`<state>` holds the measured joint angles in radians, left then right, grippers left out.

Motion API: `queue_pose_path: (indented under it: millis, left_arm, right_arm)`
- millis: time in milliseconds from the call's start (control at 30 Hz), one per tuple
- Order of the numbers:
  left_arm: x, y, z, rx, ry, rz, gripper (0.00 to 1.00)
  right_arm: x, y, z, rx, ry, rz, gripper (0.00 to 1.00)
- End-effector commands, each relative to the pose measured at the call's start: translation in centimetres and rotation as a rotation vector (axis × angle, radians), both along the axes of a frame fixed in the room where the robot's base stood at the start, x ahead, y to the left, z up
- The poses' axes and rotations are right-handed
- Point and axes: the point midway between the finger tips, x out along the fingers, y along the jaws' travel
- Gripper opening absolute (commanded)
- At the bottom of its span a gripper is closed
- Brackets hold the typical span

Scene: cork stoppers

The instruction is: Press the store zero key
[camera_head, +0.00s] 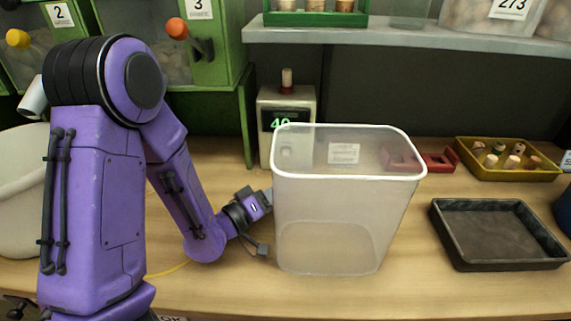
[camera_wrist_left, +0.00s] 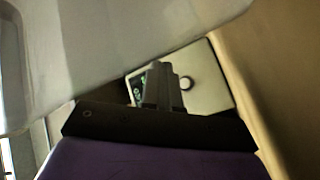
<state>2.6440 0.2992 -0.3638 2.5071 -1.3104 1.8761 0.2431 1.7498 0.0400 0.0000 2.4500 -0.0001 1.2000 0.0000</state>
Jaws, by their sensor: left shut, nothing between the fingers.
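A pale grey box-shaped device (camera_head: 266,145) with a green lit display (camera_head: 281,121) stands behind a translucent bin (camera_head: 345,225), which hides much of its lower front. A dark-ringed round key (camera_wrist_left: 186,83) shows on the device's face (camera_wrist_left: 212,88) in the left wrist view; I cannot read any label on it. My left gripper (camera_head: 268,194) is at the bin's left side, its tips partly hidden by the bin. In the left wrist view the fingers (camera_wrist_left: 158,72) are shut and empty, pointing towards the device's face; contact with the key cannot be told. My right gripper is not in view.
A cork on a red piece (camera_head: 287,88) tops the device. A red object (camera_head: 437,161), a yellow tray (camera_head: 509,173) of corks and an empty black tray (camera_head: 497,235) lie to the right. Green drawers and a grey shelf (camera_head: 400,40) stand behind. The front bench (camera_head: 420,290) is clear.

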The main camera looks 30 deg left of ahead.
Motion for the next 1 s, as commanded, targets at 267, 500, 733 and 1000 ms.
queue_pose_path:
  millis: [267, 500, 733, 1000]
  left_arm:
    - [0.2, 0.1, 0.2, 0.000, 0.000, 0.000, 0.00]
    - [2.4, 1.5, 0.3, 0.002, 0.000, 0.001, 0.00]
    - [5.3, 3.3, 0.2, 0.002, 0.000, 0.002, 0.00]
    - [7.3, 4.5, 0.2, 0.000, 0.000, 0.000, 0.00]
  right_arm:
    - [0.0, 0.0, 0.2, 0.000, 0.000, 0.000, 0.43]
    - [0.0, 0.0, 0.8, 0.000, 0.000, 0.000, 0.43]
    - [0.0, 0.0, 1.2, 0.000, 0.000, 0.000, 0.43]
    - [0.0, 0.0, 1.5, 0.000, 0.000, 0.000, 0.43]
